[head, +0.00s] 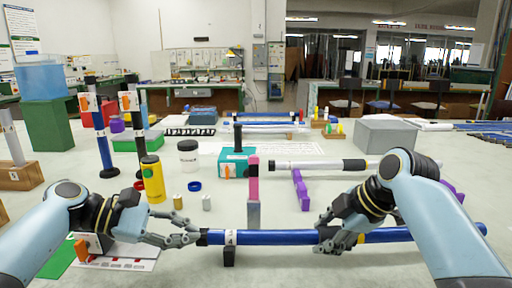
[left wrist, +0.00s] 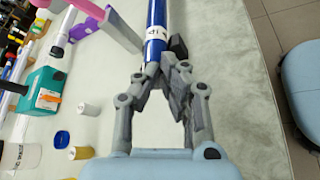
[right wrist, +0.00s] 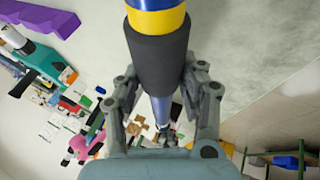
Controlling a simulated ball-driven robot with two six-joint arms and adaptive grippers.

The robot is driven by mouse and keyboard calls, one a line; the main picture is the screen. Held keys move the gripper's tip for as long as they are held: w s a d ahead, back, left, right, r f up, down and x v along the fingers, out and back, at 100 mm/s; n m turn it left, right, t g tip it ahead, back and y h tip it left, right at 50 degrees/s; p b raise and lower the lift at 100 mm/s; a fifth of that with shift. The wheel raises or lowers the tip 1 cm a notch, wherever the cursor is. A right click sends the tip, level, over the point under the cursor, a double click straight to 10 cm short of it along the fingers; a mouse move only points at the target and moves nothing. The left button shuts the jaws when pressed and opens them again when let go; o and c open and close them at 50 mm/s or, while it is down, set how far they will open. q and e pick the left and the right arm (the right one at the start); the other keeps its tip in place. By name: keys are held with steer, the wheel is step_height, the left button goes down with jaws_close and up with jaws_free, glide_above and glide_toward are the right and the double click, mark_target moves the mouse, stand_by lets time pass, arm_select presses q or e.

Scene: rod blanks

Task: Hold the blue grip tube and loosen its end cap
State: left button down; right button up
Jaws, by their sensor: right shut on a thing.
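The blue grip tube (head: 275,237) lies level across the front of the table, its left part by a small black rest (head: 229,256). It carries a white label near its left end. My right gripper (head: 335,238) is shut on the tube at a black sleeve (right wrist: 160,58), beside a yellow band (right wrist: 157,20). The dark end cap (head: 203,237) is at the tube's left end. My left gripper (head: 196,238) has its fingertips at this cap; in the left wrist view the fingers (left wrist: 165,72) mostly hide it, and their grip on it is unclear.
A pink and grey post (head: 253,190) stands just behind the tube. A yellow bottle (head: 153,180), a blue ring (head: 195,186) and small cylinders stand behind my left gripper. A purple rack (head: 300,190) holds a white tube behind my right gripper.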

arm_select(q)
steer(key=shift+w+r, duration=0.25)
steer(key=shift+w, duration=0.15)
steer(key=shift+w, duration=0.1)
steer(key=shift+w+r, duration=0.1)
steer(key=shift+w, duration=0.2)
steer(key=shift+r, duration=0.3)
steer(key=shift+a, duration=3)
